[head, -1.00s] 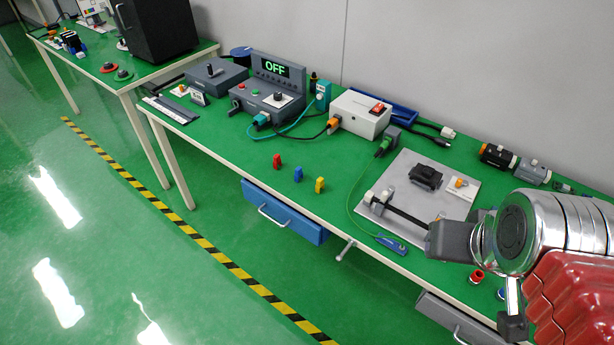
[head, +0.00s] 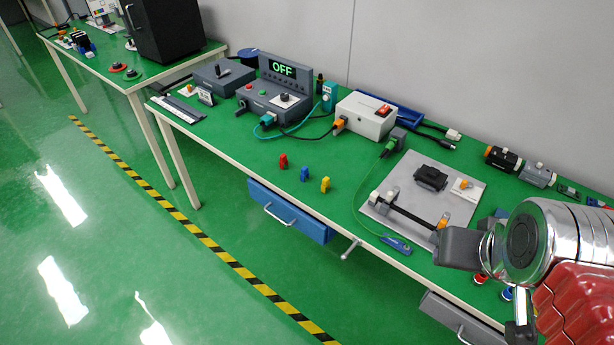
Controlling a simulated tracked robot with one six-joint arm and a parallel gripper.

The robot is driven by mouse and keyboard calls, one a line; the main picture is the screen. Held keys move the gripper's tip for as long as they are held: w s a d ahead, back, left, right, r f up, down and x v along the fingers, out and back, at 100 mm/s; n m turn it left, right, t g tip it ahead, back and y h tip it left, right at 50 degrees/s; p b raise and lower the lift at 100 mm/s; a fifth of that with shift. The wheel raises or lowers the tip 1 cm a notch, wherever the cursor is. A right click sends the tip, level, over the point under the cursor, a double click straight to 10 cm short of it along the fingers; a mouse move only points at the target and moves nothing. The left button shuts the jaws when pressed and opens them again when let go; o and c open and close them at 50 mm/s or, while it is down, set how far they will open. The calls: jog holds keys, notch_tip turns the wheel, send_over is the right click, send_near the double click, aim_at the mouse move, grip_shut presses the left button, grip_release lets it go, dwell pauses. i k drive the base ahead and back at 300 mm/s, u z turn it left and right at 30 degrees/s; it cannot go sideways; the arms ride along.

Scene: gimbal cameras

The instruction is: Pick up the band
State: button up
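No thing is clearly recognisable as a band. A small flat blue piece (head: 396,243) lies near the front edge of the green bench, joined by a thin green cord to a green plug (head: 390,149); I cannot tell whether it is the band. My gripper (head: 462,249) shows at the right as a dark grey part in front of the silver wrist.
A grey plate (head: 408,185) with a black block and a dark bar lies behind the blue piece. A white box (head: 365,116) and a control unit reading OFF (head: 281,85) stand farther left. Red, blue and yellow clips (head: 304,173) stand mid-bench. A blue drawer (head: 288,212) hangs under the edge.

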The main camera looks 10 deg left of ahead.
aim_at(304, 171)
jog(key=k, duration=1.25)
jog(key=u, duration=0.5)
jog(key=i, duration=1)
jog(key=u, duration=0.9)
jog(key=i, duration=1.6)
